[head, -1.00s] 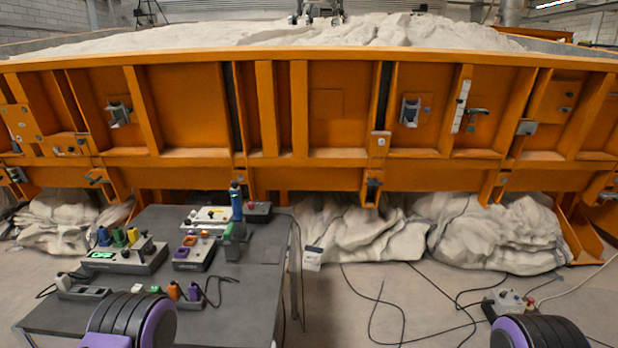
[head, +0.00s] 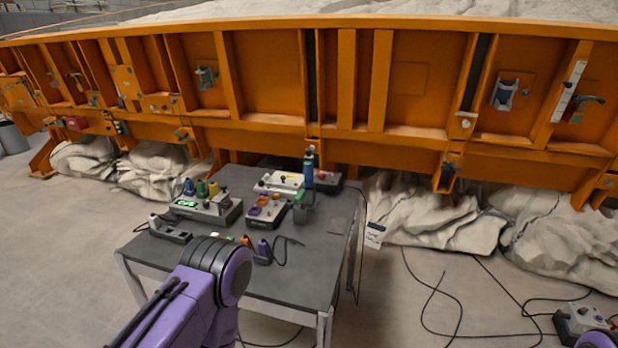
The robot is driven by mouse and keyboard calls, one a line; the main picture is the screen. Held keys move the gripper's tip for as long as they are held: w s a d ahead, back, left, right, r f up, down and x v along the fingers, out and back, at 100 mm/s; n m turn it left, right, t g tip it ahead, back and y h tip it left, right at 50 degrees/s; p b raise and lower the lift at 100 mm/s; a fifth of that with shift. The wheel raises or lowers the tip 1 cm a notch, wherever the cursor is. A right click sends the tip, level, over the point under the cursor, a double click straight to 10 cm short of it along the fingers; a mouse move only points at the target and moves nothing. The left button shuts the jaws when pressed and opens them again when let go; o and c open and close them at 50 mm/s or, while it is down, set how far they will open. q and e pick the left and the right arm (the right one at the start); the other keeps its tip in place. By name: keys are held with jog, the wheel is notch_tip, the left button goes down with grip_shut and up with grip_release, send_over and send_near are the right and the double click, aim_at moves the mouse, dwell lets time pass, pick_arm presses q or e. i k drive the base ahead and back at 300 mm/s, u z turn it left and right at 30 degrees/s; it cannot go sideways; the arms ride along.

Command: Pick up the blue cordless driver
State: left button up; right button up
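The blue cordless driver (head: 309,166) stands upright near the back right of the dark table (head: 320,248), beside several grey control boxes. A green-grey piece (head: 300,199) is just in front of it; I cannot tell whether they touch. My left arm, purple and black, comes in at the lower middle and covers the table's front left part. Its gripper is out of the picture. Only a small purple part of my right arm shows at the lower right corner, and its gripper is not visible.
A box with coloured knobs and a green display (head: 205,207) and a box with orange and purple knobs (head: 262,209) stand on the table. The orange sandbed frame (head: 270,65) rises behind it. Cables and another box (head: 580,322) lie on the floor at right.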

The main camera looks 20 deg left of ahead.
aim_at(308, 161)
jog(key=z, duration=0.9)
jog(key=i, duration=4.2)
jog(key=u, duration=4)
jog(key=i, duration=1.05)
